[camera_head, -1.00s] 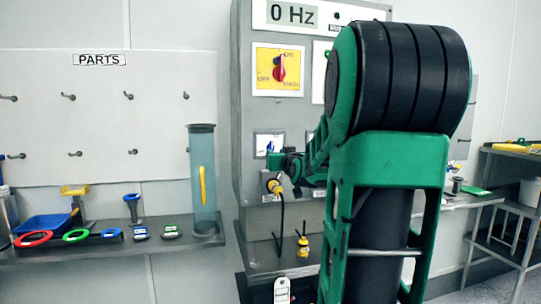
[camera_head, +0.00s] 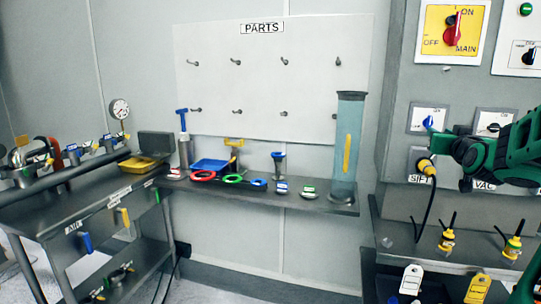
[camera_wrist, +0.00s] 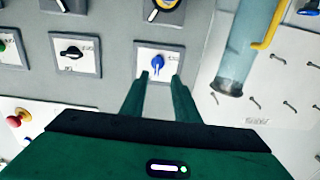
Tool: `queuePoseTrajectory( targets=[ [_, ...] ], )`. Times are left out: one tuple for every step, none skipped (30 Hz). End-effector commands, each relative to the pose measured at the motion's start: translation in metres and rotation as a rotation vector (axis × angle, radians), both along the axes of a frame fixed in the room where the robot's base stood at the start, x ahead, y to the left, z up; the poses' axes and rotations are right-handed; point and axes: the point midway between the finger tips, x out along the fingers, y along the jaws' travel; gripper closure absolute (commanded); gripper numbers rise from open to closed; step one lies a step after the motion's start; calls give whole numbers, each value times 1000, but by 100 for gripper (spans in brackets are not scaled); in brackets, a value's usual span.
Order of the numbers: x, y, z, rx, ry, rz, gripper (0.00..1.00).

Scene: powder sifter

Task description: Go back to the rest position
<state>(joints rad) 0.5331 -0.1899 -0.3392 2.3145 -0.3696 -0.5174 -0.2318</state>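My gripper (camera_head: 462,146) is at the right of the head view, in front of the grey control panel (camera_head: 398,160). In the wrist view my gripper (camera_wrist: 161,80) has its two green fingers apart with nothing between them. A blue knob (camera_wrist: 157,62) on a white plate lies beyond the fingertips. In the head view the blue knob (camera_head: 428,122) is just left of the gripper. I cannot tell whether the fingertips touch it. A yellow plug (camera_head: 426,166) with a black cable is in the SIFT socket below.
A clear cylinder (camera_head: 347,150) stands on the shelf beside coloured rings. The parts board (camera_head: 300,60) has empty hooks. A work table (camera_head: 30,215) with tools is at the left. Yellow-topped plugs (camera_head: 446,238) stand on the ledge below the panel. The red main switch (camera_head: 451,32) is above.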

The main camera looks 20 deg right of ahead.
Motion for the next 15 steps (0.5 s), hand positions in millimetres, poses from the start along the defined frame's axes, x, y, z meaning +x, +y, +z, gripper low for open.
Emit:
queuePoseTrajectory(
  targets=[
    [0, 1, -1, 3, 4, 1, 72],
    [0, 2, -3, 6, 10, 3, 72],
    [0, 5, -8, 16, 26, 8, 72],
    [1, 9, -13, 27, 43, 14, 72],
    [1, 13, -19, 42, 64, 21, 72],
    [0, 20, -30, 65, 103, 30, 72],
    [-1, 27, -41, 88, 138, 38, 72],
    [-3, 34, -53, 112, 178, 48, 72],
    [-7, 45, -69, 147, 235, 60, 72],
    [-11, 53, -82, 175, 281, 67, 72],
    [-16, 62, -95, 205, 327, 75, 72],
    [-24, 74, -113, 243, 389, 83, 72],
    [-31, 82, -125, 270, 436, 87, 72],
    [-38, 91, -137, 299, 482, 92, 72],
    [-49, 103, -153, 337, 545, 97, 72]
  ],
)
